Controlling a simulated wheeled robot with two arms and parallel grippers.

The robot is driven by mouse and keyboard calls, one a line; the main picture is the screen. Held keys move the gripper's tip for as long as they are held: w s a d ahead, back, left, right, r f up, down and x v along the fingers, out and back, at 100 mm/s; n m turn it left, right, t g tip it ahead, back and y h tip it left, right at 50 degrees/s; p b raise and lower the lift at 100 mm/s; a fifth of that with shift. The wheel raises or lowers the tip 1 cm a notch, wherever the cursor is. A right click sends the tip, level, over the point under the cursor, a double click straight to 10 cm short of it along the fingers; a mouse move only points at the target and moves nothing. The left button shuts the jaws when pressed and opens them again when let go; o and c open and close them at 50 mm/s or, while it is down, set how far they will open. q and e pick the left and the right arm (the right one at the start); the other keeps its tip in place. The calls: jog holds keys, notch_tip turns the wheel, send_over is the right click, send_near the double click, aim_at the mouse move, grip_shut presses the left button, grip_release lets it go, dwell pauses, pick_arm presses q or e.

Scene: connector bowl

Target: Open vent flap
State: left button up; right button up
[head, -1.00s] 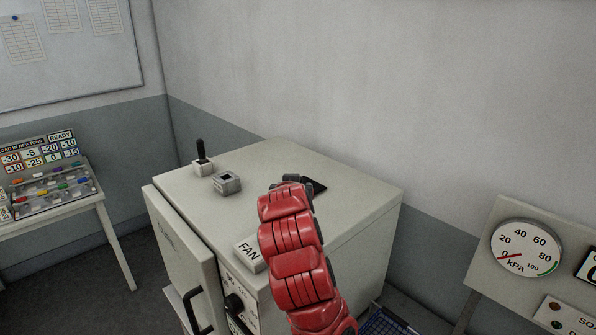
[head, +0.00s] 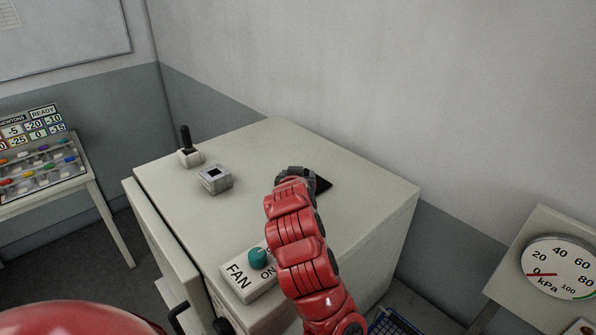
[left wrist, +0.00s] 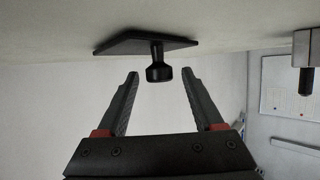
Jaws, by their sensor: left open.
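The vent flap is a dark flat plate (head: 321,184) on top of the pale cabinet, partly hidden behind my left gripper (head: 294,172) in the head view. In the left wrist view, which shows the scene upside down, the flap (left wrist: 150,43) lies flat against the cabinet top. A black knob (left wrist: 159,66) stands out from it. My left gripper (left wrist: 161,76) is open, with its two fingertips to either side of the knob. A gap shows on both sides, so it is not gripped. My right gripper is not in view.
The cabinet top (head: 245,150) also carries a small black lever (head: 186,138), a grey square socket block (head: 215,179) and a FAN switch with a teal knob (head: 258,258). A wall stands behind. A kPa gauge (head: 560,268) is at right and a tray of coloured pieces (head: 40,165) at left.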

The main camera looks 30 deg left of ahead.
pick_arm(q)
jog(key=shift+s+d+r, duration=0.15)
jog(key=shift+s, duration=0.1)
jog(key=shift+c, duration=1.7)
grip_shut()
